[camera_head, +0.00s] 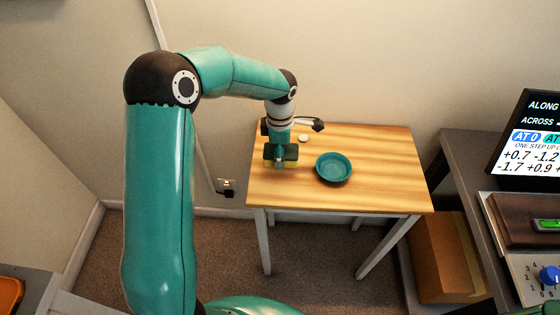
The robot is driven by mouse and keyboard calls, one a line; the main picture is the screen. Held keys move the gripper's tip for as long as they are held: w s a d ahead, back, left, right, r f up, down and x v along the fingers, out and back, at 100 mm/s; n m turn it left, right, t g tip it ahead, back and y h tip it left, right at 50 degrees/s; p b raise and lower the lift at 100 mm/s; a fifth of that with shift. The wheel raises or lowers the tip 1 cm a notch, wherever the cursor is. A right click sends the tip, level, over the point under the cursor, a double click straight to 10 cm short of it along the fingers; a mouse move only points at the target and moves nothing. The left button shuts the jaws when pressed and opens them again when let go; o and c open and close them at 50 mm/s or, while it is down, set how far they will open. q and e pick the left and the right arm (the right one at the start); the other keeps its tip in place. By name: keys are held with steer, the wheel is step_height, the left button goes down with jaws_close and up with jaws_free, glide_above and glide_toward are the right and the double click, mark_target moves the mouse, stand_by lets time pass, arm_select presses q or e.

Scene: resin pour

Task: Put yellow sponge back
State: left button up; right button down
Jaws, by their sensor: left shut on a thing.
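My left gripper (281,160) points down at the left part of the small wooden table (390,185). It is shut on the yellow sponge (268,163), of which only a small yellowish edge shows; the fingers hide the rest. I cannot tell whether the sponge touches the tabletop. A round teal bowl (333,167) stands on the table to the right of the gripper, apart from it. My right gripper is not in view.
A small white object (303,138) lies behind the gripper. The table's right part is clear. At the right, a grey desk (462,165) carries a display (530,145) and a panel with a blue knob (549,275). A brown box (440,258) stands beneath. The wall is close behind the table.

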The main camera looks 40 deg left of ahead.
arm_select(q)
steer(key=shift+f, duration=2.35)
steer(key=o, duration=1.3)
step_height(320, 180, up, 12)
steer(key=shift+r, duration=0.1)
